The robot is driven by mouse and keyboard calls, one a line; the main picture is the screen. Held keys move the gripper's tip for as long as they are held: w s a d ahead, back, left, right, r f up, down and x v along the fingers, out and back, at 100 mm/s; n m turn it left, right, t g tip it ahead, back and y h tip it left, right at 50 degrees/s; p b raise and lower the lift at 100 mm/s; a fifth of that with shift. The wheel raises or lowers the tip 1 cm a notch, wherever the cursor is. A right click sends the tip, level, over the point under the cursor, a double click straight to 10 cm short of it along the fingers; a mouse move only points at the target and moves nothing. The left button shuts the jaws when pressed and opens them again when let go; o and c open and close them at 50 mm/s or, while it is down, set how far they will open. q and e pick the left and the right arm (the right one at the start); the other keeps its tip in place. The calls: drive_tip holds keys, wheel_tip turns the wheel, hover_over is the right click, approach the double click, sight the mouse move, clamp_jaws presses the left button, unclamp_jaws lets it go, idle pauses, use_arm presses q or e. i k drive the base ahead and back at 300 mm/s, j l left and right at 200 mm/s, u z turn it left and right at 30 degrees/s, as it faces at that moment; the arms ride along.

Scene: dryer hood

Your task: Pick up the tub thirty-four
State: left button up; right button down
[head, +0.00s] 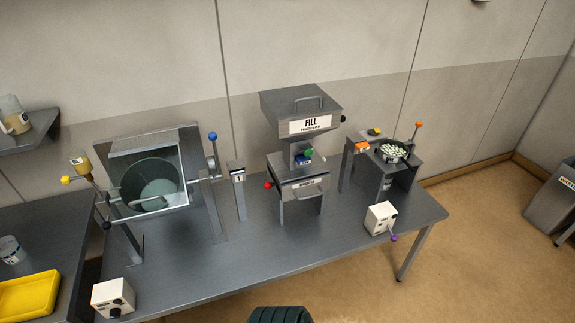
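No number thirty-four can be read on any container. A small clear tub with a pale label (11,250) stands on the left table, behind a yellow tray. A larger pale container with a label (13,114) is on the wall shelf at the far left, partly cut off by the picture edge. I cannot tell which of them is tub thirty-four. Neither of my grippers is in view. A dark ridged object at the bottom centre is mostly cut off, and I cannot tell what it is.
The yellow tray (28,296) lies on the left table. The long grey table (240,265) carries a hooded drum machine (150,180), a FILL hopper (300,112), a stand with a bowl of pale pieces (394,151) and two white control boxes. A grey bin (552,205) stands right.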

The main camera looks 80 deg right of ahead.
sight(388, 180)
drive_tip(key=z, duration=3.6)
drive_tip(key=u, duration=0.5)
drive_tip(key=i+l+u, duration=0.1)
drive_tip(key=l+u, duration=0.3)
drive_tip(key=i+l+u, duration=0.1)
drive_tip(key=l+u, duration=0.2)
drive_tip(key=u, duration=0.15)
drive_tip(key=l+u, duration=0.8)
drive_tip(key=j, duration=0.1)
